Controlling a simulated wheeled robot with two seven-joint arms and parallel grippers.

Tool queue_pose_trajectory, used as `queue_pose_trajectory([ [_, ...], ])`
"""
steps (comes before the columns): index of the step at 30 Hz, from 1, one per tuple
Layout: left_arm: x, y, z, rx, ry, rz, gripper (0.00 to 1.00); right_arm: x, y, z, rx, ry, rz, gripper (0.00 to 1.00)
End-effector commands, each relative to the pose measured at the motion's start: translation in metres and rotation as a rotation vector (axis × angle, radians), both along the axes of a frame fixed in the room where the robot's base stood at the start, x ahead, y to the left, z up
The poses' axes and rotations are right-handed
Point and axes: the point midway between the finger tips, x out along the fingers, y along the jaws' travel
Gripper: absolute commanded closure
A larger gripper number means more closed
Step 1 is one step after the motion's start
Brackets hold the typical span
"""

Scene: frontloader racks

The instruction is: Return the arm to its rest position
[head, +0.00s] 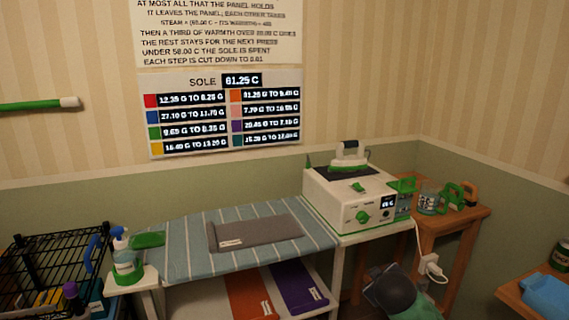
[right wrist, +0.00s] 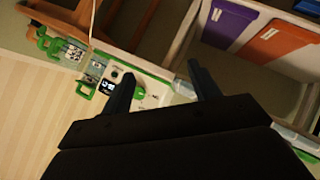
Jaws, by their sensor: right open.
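My right gripper (right wrist: 160,72) shows in the right wrist view with its two dark fingers spread and nothing between them. Beyond the fingers is the white steam station (right wrist: 145,95) with its green knob, seen rolled over. In the head view the station (head: 350,205) stands on the right end of the bench with an iron (head: 349,157) on top. A dark rounded shape with green (head: 390,290) is low in front of the station; I cannot tell whether it is part of my arm. My left gripper is not in view.
A folded grey cloth (head: 255,232) lies on the striped ironing board (head: 180,240). Orange (head: 250,295) and purple (head: 298,285) pieces lie on the shelf below. A black wire rack (head: 50,255) and a spray bottle (head: 125,262) are at left. A wooden table (head: 455,225) with green-handled jars is at right.

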Motion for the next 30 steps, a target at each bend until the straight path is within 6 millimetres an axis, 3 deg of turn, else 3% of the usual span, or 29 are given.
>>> queue_pose_trajectory([
  [3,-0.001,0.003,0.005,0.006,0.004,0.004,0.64,-0.044,0.022,-0.025,0.078,0.083,-0.022,0.39],
  [15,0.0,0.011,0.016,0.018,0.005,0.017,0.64,-0.167,0.069,-0.089,0.29,0.295,-0.074,0.39],
  [30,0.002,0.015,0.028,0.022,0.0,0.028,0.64,-0.31,0.104,-0.167,0.494,0.539,-0.191,0.39],
])
